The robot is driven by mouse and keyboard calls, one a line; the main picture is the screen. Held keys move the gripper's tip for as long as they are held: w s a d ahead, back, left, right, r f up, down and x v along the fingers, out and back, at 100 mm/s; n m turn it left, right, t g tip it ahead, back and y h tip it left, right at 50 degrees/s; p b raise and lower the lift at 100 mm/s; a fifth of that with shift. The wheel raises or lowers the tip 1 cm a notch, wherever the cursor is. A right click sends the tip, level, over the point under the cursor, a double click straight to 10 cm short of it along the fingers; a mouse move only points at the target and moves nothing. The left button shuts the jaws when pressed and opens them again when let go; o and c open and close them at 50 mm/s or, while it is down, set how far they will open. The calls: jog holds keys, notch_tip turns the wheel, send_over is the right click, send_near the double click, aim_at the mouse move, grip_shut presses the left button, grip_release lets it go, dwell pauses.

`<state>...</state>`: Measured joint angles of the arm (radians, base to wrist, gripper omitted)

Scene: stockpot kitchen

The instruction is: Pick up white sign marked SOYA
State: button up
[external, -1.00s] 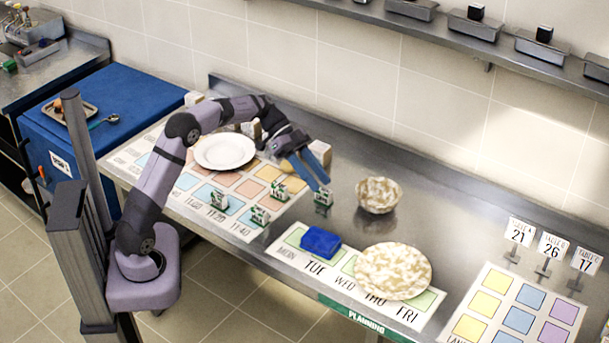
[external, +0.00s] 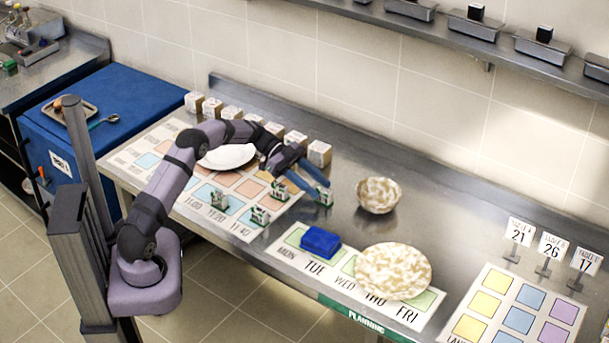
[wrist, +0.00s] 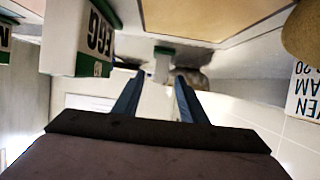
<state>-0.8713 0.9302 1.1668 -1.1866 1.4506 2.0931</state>
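Several small white signs with green bases stand on the steel counter and its printed mat. One small sign (external: 324,196) stands on the bare steel right of the mat; its lettering is too small to read, so I cannot tell if it says SOYA. My gripper (external: 311,187) is low beside this sign. In the wrist view my gripper (wrist: 159,82) has its two blue fingers apart, with a small white sign (wrist: 162,65) in the gap near the tips. I cannot tell whether they touch it.
Other signs (external: 260,216) stand on the mat (external: 165,195). A white plate (external: 228,157) and a row of labelled blocks (external: 319,153) are behind my arm. A speckled bowl (external: 379,195), blue block (external: 320,241) and speckled plate (external: 393,270) stand to the right.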

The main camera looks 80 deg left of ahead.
aim_at(331, 197)
jog(key=shift+p+x, duration=0.3)
jog(key=shift+x, duration=0.7)
jog(key=shift+w+d+p, duration=0.4)
jog(key=shift+d, duration=0.05)
jog(key=p+x, duration=0.1)
jog(key=x, duration=0.3)
jog(key=shift+f+p, duration=0.1)
jog(key=shift+p, duration=0.2)
grip_shut()
